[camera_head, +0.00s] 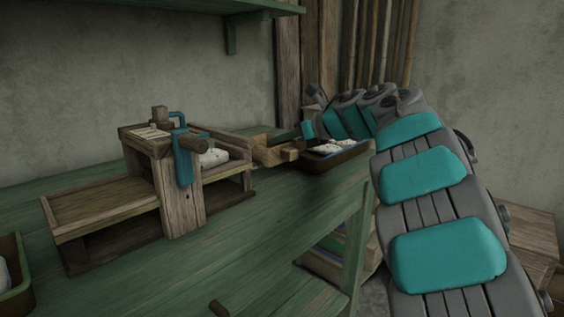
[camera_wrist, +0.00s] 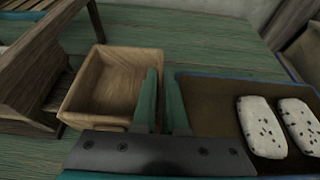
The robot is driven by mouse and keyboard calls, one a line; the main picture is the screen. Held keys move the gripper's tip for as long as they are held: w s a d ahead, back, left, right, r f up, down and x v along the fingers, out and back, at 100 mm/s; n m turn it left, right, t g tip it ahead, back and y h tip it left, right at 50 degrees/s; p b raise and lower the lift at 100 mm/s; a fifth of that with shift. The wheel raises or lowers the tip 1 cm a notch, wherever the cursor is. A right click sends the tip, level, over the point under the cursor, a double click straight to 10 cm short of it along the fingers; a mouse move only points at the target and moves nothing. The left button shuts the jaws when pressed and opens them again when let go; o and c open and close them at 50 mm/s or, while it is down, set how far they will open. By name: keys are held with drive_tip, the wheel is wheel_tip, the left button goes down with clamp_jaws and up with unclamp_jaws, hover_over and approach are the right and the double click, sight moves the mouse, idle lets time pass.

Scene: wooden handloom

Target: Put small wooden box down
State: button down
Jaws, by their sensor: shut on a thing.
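The small wooden box (camera_wrist: 112,78) is open-topped, light brown and looks empty in the wrist view. In the head view the box (camera_head: 268,153) is between the wooden loom-like frame and a dark tray, partly hidden by my gripper. My gripper (camera_wrist: 162,77) has its two green fingers close together at the box's right wall, shut on it. In the head view my gripper (camera_head: 288,137) reaches in from the right. The box looks level and close to the green table (camera_head: 240,235); I cannot tell whether its bottom touches.
The wooden frame (camera_head: 182,205) with a teal clamp stands left of the box. A dark, blue-rimmed tray (camera_wrist: 228,76) with speckled white pieces (camera_wrist: 262,128) lies just right of my fingers. A green shelf (camera_head: 170,6) hangs above. The table's front is mostly clear.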

drive_tip(key=shift+f+b, duration=0.35)
drive_tip(key=shift+f, duration=1.95)
drive_tip(key=shift+f, duration=0.15)
drive_tip(key=c, duration=1.2)
unclamp_jaws()
drive_tip(key=shift+c, duration=0.2)
drive_tip(key=shift+r, duration=0.2)
drive_tip(key=v, duration=1.2)
drive_tip(key=shift+f+b, duration=0.1)
drive_tip(key=shift+b, duration=0.2)
